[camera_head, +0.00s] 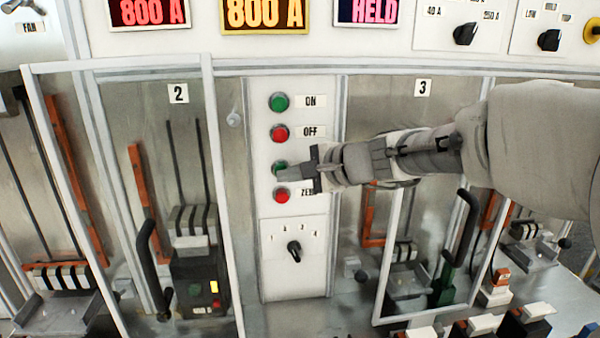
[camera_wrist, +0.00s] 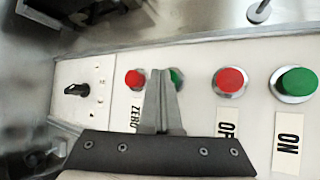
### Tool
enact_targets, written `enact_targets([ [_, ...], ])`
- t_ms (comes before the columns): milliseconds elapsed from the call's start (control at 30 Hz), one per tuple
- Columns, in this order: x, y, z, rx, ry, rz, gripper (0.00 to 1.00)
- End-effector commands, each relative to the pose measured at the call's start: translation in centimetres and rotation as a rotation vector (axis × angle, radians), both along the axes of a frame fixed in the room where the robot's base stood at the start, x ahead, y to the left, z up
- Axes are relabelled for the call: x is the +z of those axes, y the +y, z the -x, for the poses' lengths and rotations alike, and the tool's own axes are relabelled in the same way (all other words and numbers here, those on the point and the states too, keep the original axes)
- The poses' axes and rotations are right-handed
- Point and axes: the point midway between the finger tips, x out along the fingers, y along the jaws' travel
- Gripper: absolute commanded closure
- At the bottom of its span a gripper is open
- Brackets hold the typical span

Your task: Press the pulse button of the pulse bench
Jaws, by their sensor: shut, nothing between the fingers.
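The button panel (camera_head: 316,218) stands between bays 2 and 3. It holds a green ON button (camera_head: 279,102), a red OFF button (camera_head: 280,132), a second green button (camera_head: 279,166) and a red ZERO button (camera_head: 281,195). The second green button's label is hidden behind my gripper (camera_head: 282,173). My gripper is shut and empty, its tip in front of that green button. In the wrist view the shut fingers (camera_wrist: 160,74) cover part of the same green button (camera_wrist: 177,77). I cannot tell whether the tip touches it.
A rotary selector (camera_head: 294,248) sits below the buttons. Displays (camera_head: 264,13) above read 800 A, 800 A and HELD. Framed bays stand on both sides; bay 2 holds a breaker (camera_head: 200,280) with a black handle (camera_head: 150,270). Several small blocks lie at the lower right.

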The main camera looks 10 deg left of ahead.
Motion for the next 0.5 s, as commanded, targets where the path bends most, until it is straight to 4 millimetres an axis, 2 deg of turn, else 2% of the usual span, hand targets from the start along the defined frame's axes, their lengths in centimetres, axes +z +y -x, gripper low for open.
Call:
enact_targets([
  [300,-0.1,-0.5,1.5,-0.002,0.000,0.001,1.00],
  [500,0.0,-0.5,1.6,-0.001,0.000,0.000,1.00],
])
